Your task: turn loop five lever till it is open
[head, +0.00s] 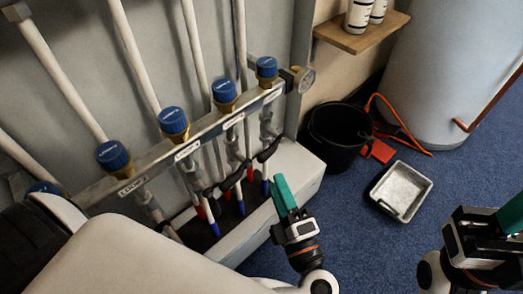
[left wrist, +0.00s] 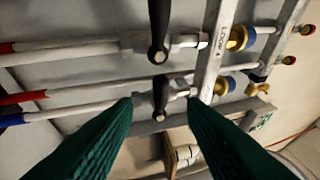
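The rightmost valve lever (head: 268,150), a black handle at the far right loop of the manifold (head: 155,168), is likely loop five's; no number is readable there. In the left wrist view a black lever (left wrist: 160,92) stands across its white pipe, between my fingertips, with gaps on both sides. A second black lever (left wrist: 158,28) lies across the neighbouring pipe above it. My left gripper (head: 281,187) has green fingers, which overlap in the head view; the left wrist view shows them (left wrist: 158,108) spread apart and empty. My right gripper (head: 508,215) is at the right edge, its fingers partly cut off.
A black bucket (head: 338,140), a grey metal tray (head: 401,190) and an orange cable (head: 392,118) are on the blue carpet. A wooden shelf (head: 362,37) holds white bottles beside a large tank (head: 440,70).

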